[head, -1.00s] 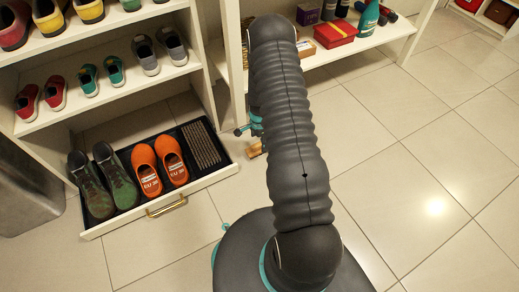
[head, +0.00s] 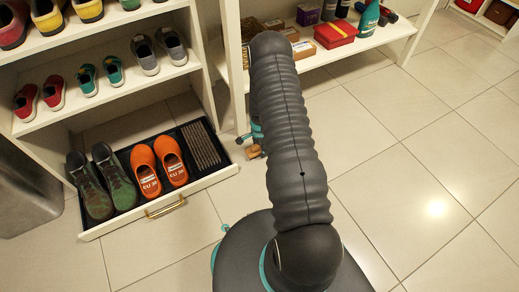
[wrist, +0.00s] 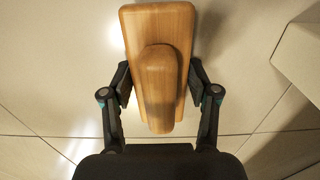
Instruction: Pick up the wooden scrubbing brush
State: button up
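The wooden scrubbing brush (wrist: 177,45) fills the upper middle of the wrist view, with its raised wooden grip facing the camera. My gripper (wrist: 160,82) has one finger on each side of the brush, with very little room between fingers and wood. The fingers are spread, and I see no clear squeeze on the brush. Bristles are hidden beneath. In the head view a small part of the brush (head: 253,152) shows low by the floor, left of my arm; my arm hides most of the gripper.
A pulled-out drawer (head: 160,208) with green and orange shoes stands left of the brush. A white cubby post (head: 236,75) rises close behind it. A low shelf (head: 375,42) holds boxes and bottles. Open tiled floor lies to the right.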

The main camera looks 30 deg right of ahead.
jog(key=c, duration=0.7)
jog(key=shift+r, duration=0.5)
jog(key=r, duration=0.2)
jog(key=r+p, duration=0.1)
jog(key=r, duration=0.1)
jog(key=shift+s+d, duration=0.35)
jog(key=s+d+r, duration=0.4)
jog(key=s+d, duration=0.1)
jog(key=s+d+r+p, duration=0.1)
jog(key=s+d+r, duration=0.1)
jog(key=shift+s+d, duration=0.15)
jog(key=shift+s, duration=0.25)
